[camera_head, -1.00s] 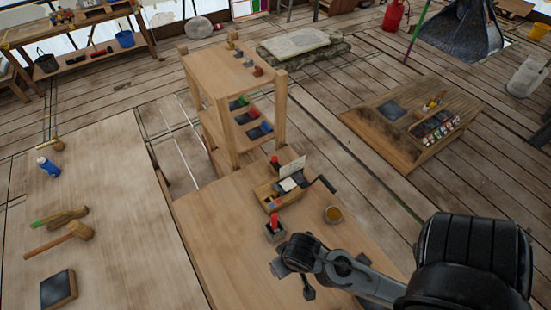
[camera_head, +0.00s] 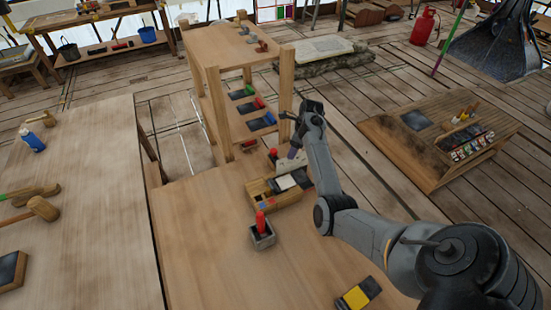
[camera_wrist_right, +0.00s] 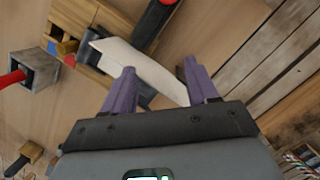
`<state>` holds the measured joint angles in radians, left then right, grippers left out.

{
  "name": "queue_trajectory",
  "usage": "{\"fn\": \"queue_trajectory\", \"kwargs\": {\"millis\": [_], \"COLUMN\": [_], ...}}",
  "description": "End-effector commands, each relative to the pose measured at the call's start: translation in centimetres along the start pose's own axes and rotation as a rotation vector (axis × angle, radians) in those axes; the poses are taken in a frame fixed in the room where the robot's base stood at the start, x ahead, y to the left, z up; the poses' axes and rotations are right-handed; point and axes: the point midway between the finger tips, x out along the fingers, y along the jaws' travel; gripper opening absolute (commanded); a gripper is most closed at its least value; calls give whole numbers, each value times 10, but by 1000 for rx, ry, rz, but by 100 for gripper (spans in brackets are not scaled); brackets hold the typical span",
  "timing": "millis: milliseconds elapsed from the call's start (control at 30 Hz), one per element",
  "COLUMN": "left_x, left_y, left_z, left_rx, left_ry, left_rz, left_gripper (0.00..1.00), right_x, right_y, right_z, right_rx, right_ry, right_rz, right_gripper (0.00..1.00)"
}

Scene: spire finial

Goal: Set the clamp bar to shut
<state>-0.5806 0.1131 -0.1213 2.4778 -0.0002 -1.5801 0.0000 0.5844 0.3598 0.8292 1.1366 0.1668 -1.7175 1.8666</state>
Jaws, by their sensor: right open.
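A small wooden box (camera_head: 262,193) with compartments sits on the front wooden table. A pale flat plate (camera_head: 299,165) stands raised at its back; it also shows in the wrist view (camera_wrist_right: 125,58). I cannot tell for sure which part is the clamp bar. A dark bar with a red end (camera_wrist_right: 152,25) lies beyond the plate in the wrist view. My right gripper (camera_head: 294,150) is over the box's back right side. Its purple fingers (camera_wrist_right: 160,72) are apart, with the pale plate seen between them; contact is unclear. My forearm hides the box's right side. My left gripper is not in view.
A grey cup with a red-handled tool (camera_head: 263,236) stands just in front of the box. A yellow and black block (camera_head: 357,294) lies near the front right. A wooden shelf (camera_head: 240,60) rises behind the box. The left table (camera_head: 85,180) holds mallets and a blue bottle.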

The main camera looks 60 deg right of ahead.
Motion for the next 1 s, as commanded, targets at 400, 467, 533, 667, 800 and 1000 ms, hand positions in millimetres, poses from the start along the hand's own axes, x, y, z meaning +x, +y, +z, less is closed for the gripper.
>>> {"fn": "queue_trajectory", "kwargs": {"millis": [400,467,533,667,800,1000], "left_x": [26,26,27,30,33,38], "left_y": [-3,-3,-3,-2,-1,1], "left_z": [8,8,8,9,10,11], "left_rx": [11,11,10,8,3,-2], "left_ry": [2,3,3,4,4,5], "left_rz": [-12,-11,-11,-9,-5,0], "left_gripper": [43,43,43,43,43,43], "right_x": [-26,-19,-9,13,35,58], "right_y": [-20,-20,-20,-21,-23,-24], "right_z": [56,57,58,61,64,68], "right_rx": [0,1,0,0,0,0], "right_ry": [-154,-153,-153,-152,-152,-152], "right_rz": [-44,-43,-43,-43,-44,-46], "right_gripper": [58,58,58,58,58,58]}}
